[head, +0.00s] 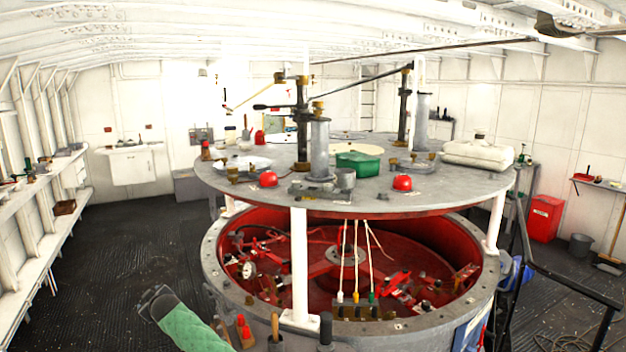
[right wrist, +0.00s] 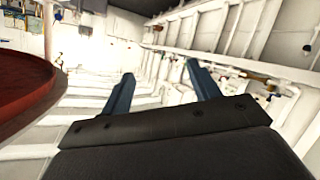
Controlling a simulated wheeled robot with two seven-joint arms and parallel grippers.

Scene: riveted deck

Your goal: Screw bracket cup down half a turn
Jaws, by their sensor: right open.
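I cannot tell for sure which part is the bracket cup. In the head view, a short grey cup-like part (head: 345,179) sits at the near edge of the round grey top, beside a tall grey cylinder (head: 320,149). Several small brass fittings, one at the left (head: 233,173), also stand on this top. In the right wrist view my right gripper (right wrist: 159,69) is open, its two dark blue fingers apart with nothing between them. It is clear of the cup-like part, and the wrist view faces a white ribbed wall.
The round grey top (head: 450,180) stands on white posts (head: 299,262) over an open drum (head: 215,285) with red machinery. A green pot (head: 360,163) and red domes (head: 402,183) sit on top. Black railings (head: 570,283) stand right. Dark floor (head: 110,240) is open at left.

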